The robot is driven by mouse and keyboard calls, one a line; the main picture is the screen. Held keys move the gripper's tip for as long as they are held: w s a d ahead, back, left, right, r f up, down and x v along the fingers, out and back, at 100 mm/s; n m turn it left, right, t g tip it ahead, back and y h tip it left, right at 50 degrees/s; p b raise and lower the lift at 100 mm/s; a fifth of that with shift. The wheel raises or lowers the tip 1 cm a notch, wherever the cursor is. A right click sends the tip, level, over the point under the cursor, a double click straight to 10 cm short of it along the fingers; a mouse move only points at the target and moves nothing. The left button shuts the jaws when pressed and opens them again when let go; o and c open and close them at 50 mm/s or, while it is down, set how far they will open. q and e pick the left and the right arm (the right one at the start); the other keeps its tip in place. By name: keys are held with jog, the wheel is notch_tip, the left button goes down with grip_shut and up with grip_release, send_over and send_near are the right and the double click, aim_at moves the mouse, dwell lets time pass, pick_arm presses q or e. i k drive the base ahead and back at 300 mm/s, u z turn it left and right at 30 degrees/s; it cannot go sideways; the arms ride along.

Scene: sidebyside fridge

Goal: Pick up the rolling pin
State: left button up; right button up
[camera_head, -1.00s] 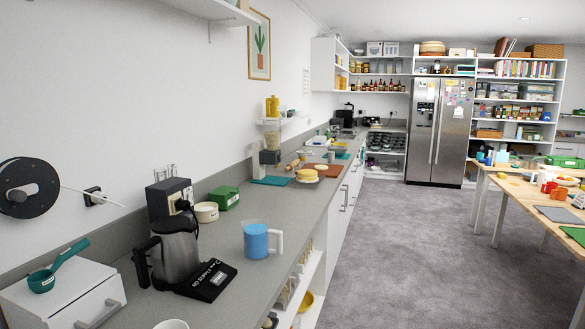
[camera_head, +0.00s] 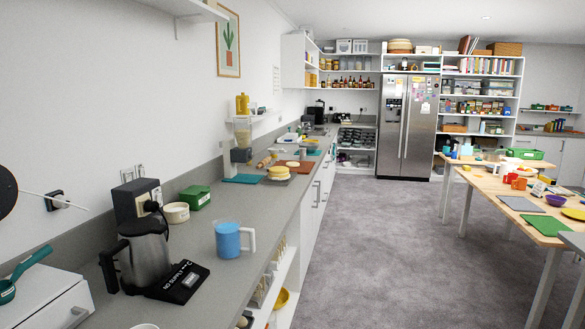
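A small tan wooden cylinder that looks like the rolling pin (camera_head: 264,161) lies far down the grey counter (camera_head: 205,245), near the wall. It is beyond the teal board (camera_head: 243,179) and partly behind the pale yellow round stack (camera_head: 279,172). It is small here, so its ends are hard to make out. Neither of my grippers shows in the head view, so I cannot see what they hold.
The near counter holds a steel kettle (camera_head: 146,252), a coffee grinder (camera_head: 137,203), a blue jug (camera_head: 228,240) and a green box (camera_head: 195,197). A fridge (camera_head: 407,127) stands at the back. Wooden tables (camera_head: 478,186) are on the right. The grey carpet (camera_head: 385,255) between is clear.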

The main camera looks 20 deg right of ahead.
aim_at(261, 165)
jog(key=u, duration=1.45)
jog(key=i, duration=0.15)
jog(key=z, duration=3.25)
jog(key=i, duration=6.05)
jog(key=u, duration=0.05)
